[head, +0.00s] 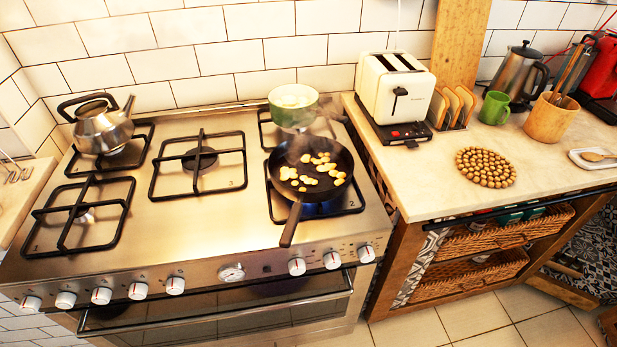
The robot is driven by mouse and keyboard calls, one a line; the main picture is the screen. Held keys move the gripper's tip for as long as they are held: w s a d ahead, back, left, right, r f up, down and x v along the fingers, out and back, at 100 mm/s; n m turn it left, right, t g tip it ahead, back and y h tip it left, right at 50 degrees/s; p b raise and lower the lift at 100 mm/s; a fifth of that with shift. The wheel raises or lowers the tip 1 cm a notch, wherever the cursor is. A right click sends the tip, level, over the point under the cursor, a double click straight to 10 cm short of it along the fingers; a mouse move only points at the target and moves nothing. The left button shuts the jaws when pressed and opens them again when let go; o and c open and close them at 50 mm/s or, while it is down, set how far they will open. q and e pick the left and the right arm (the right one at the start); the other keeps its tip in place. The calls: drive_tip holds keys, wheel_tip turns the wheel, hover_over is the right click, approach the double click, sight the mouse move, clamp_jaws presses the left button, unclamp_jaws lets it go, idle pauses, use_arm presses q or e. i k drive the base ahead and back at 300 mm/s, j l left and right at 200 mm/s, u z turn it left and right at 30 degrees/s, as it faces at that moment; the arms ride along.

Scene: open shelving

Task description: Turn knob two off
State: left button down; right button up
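A steel gas stove has a row of white knobs along its front panel. On the left part are several knobs, including the leftmost knob (31,303) and the one nearest the dial (175,286). Right of the dial are three knobs: left (297,267), middle (332,260) and right (366,253). Knob labels are too small to read, so I cannot tell which is knob two. A small "2" is marked beside the front right burner (357,203). On it sits a black frying pan (338,158) with pale pieces; a faint bluish glow shows beneath. Neither gripper is in view.
The pan handle (291,224) points toward the front knobs. A green pot (293,106) stands on the back right burner and a kettle (101,130) at back left, with haze near the pot. A toaster (395,90) stands on the right counter. Space before the knobs is clear.

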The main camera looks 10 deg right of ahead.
sight(64, 298)
drive_tip(key=u, duration=0.45)
drive_tip(key=j+u, duration=0.15)
drive_tip(key=u, duration=0.8)
